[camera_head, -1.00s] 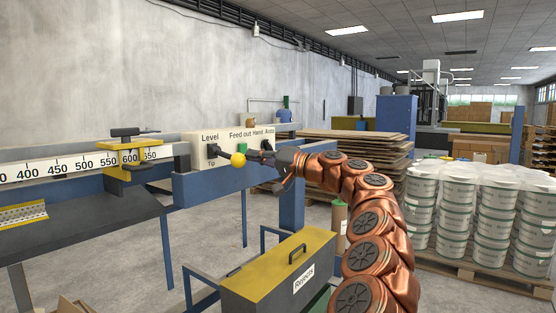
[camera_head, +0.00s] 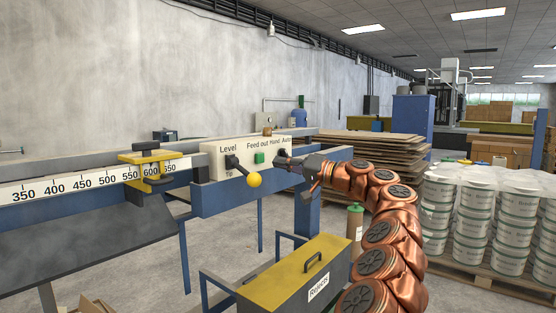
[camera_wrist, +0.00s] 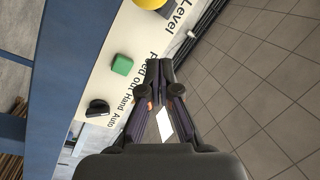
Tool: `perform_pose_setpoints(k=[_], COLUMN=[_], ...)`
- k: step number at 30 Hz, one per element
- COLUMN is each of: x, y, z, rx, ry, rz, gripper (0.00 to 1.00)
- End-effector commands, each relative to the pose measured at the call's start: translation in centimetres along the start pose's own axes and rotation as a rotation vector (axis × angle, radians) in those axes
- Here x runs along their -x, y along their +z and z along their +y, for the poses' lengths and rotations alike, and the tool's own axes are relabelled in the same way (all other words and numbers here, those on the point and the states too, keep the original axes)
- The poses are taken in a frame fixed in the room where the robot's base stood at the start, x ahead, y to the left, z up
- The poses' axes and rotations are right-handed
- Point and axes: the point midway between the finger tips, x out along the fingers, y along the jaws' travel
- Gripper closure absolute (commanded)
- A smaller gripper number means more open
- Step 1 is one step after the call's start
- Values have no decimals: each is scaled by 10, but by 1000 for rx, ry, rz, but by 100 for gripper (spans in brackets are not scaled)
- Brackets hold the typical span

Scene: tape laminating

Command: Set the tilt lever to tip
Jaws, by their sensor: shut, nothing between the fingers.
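The tilt lever (camera_head: 242,171) is a black arm with a yellow ball knob (camera_head: 254,180) on the cream control panel (camera_head: 208,163). It slants down and to the right from its pivot, below the "Level" label; the lower label is partly hidden. My gripper (camera_head: 286,161) is at the panel's right end, right of the knob and apart from it, with nothing held. In the wrist view its fingertips (camera_wrist: 159,65) are together beside the panel's lettering. Part of the yellow knob (camera_wrist: 150,3) shows at the top edge there.
A green button (camera_head: 259,157) and a black Hand/Auto switch (camera_wrist: 97,108) sit on the same panel, close to my gripper. A ruler with a yellow clamp (camera_head: 147,172) lies left. A rejects box (camera_head: 290,275) stands below. Pails (camera_head: 480,215) stand at the right.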

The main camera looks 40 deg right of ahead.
Motion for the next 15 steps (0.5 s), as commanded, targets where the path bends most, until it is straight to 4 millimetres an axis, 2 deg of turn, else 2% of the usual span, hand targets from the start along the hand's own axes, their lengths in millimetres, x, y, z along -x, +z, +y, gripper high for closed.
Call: perform_pose_setpoints(k=[15], x=[74], y=[13], z=[22], rx=[0], ry=[0], rz=[3], gripper=[100])
